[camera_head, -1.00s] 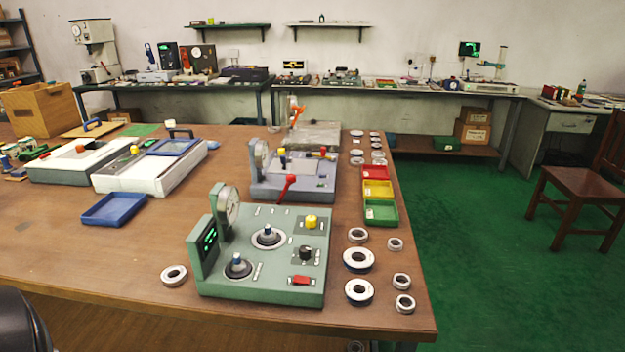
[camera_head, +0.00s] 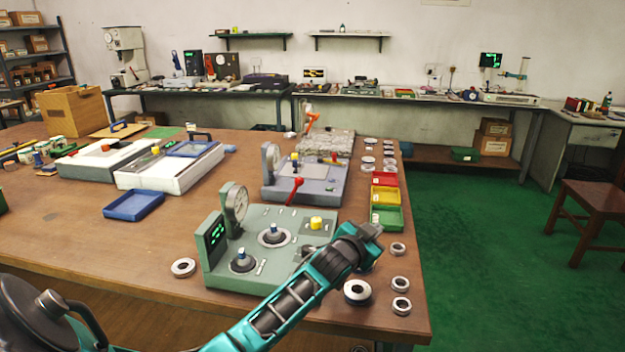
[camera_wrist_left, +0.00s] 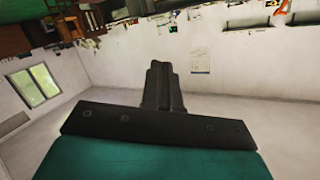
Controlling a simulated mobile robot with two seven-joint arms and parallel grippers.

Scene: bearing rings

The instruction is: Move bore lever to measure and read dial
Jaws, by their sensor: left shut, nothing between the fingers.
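A green gauge station (camera_head: 272,215) stands near the table's front edge. It carries a round dial (camera_head: 237,203), a green-lit display (camera_head: 216,233), two posts with blue tops and a yellow knob (camera_head: 316,223). The dial reading is too small to make out. A red lever (camera_head: 294,190) tilts up at the station's back edge; I cannot tell which station it belongs to. My left gripper (camera_head: 372,231) is shut and empty above the station's right side. My forearm hides its front right part. The wrist view shows the shut fingers (camera_wrist_left: 157,75) with nothing in them. My right gripper is not in view.
A blue-grey gauge station (camera_head: 325,185) stands behind. Red, yellow and green bins (camera_head: 388,217) line the right side. Bearing rings (camera_head: 357,292) lie right of the green station, one (camera_head: 183,267) left of it. A blue tray (camera_head: 134,205) sits left, with bare tabletop around it.

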